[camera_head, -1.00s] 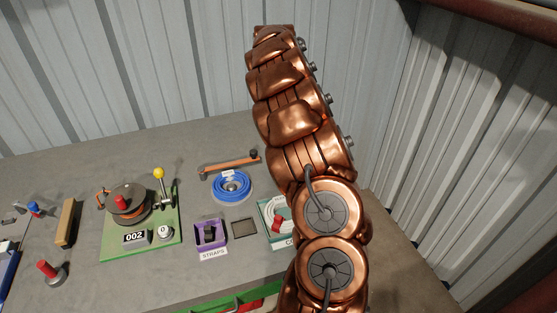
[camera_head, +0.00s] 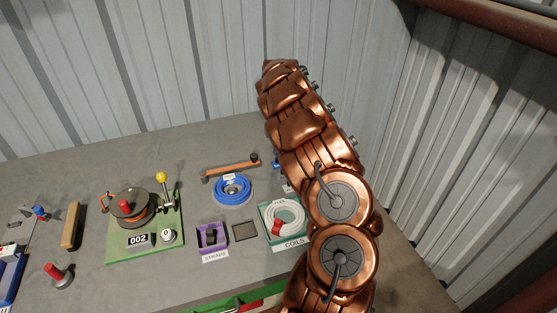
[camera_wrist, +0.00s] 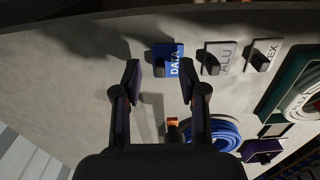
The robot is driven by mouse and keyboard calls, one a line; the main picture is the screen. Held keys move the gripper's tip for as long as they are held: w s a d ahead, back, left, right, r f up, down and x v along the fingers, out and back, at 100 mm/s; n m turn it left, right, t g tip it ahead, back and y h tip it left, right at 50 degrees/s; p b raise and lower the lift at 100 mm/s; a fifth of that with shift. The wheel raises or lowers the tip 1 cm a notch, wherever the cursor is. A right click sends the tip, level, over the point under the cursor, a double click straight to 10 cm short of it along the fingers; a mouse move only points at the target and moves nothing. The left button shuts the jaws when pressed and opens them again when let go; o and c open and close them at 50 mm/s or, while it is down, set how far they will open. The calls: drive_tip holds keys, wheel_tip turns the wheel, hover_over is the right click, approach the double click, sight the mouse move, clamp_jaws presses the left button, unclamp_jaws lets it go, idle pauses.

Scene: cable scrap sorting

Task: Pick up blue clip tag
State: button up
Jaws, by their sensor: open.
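In the wrist view, the blue clip tag (camera_wrist: 168,53), marked DATA with a dark clip on it, lies on the grey bench just beyond my fingertips. My gripper (camera_wrist: 160,76) is open and empty. The tag is ahead of the gap between the fingers, slightly right of its middle, and apart from both fingers. In the head view, a small bit of blue (camera_head: 277,163) that looks like the tag shows at the left edge of my arm. My arm hides my gripper there.
A grey ALU tag (camera_wrist: 218,57) and a pale tag ending in EX (camera_wrist: 264,57) lie right of the blue tag. The blue coil (camera_head: 232,189), COILS tray (camera_head: 290,243) and purple STRAPS box (camera_head: 213,248) stand nearby. Bare bench lies left of the tag in the wrist view.

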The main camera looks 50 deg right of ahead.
drive_tip(key=shift+f, duration=0.85)
drive_tip(key=shift+c, duration=0.4)
clamp_jaws()
